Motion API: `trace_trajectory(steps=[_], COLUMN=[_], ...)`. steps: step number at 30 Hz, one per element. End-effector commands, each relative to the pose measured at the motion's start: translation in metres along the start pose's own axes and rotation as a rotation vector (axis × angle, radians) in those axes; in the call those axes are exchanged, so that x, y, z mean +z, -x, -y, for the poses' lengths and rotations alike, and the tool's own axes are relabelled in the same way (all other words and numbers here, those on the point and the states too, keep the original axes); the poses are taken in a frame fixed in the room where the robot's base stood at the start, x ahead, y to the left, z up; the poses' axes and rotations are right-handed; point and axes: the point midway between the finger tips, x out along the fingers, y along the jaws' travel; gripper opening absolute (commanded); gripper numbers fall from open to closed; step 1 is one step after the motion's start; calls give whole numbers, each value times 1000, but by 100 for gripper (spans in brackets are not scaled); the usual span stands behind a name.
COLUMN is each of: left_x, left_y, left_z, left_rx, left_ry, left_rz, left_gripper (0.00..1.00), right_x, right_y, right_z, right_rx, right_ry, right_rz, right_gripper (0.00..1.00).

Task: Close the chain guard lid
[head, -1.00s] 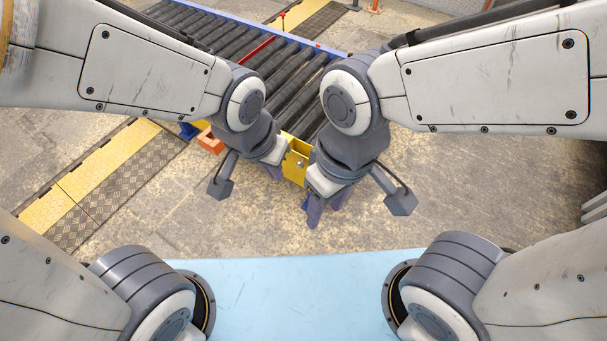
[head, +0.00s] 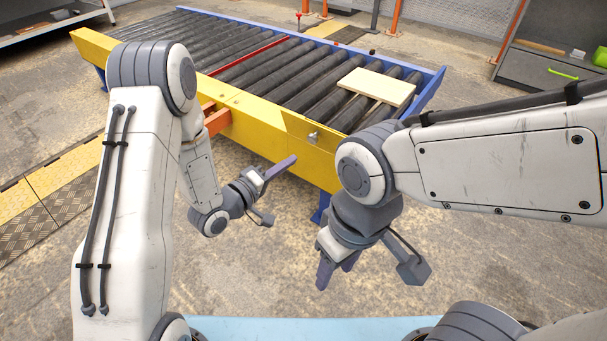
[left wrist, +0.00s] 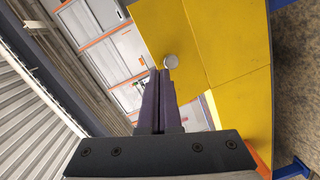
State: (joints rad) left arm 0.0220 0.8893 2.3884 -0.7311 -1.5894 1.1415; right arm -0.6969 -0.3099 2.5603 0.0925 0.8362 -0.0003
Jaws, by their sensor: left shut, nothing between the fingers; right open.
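The yellow chain guard (head: 225,106) runs along the near side of the roller conveyor. Its lid (head: 300,130), with a round metal knob (head: 313,137), is at the right part; its exact angle is hard to tell. In the left wrist view the knob (left wrist: 171,61) is just beyond my fingertips, on the yellow lid (left wrist: 182,30). My left gripper (head: 283,166) is shut and empty, in front of the guard, below and left of the knob; contact cannot be made out. My right gripper (head: 335,272) is open and empty, low over the floor, right of the left one.
A pale board (head: 376,86) lies on the rollers at the right end of the conveyor (head: 290,80). A red bar (head: 247,56) crosses the rollers. A light blue surface (head: 300,329) is at the near edge. The floor between it and the conveyor is clear.

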Motion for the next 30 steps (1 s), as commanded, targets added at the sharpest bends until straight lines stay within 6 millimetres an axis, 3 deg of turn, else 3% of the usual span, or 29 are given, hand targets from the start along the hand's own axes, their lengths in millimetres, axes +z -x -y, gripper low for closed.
trace_trajectory(steps=[1,3,7,13,17,30], left_x=[7,7,4,0,-1,-15], left_y=[5,13,27,31,16,-70], left_z=[36,49,64,66,61,39], left_rx=[50,124,227,289,293,293], left_ry=[72,155,268,327,324,324], left_rz=[-25,-54,-91,-110,-107,-110], left_gripper=[0,0,0,0,0,0], right_x=[2,3,4,4,4,6], right_y=[-34,-50,-68,-77,-82,-121], right_z=[-2,-4,-5,-6,-6,-9], right_rx=[0,0,0,0,0,0], right_ry=[0,0,0,0,0,0], right_rz=[0,0,0,-1,-1,0], right_gripper=[50,50,50,50,50,50])
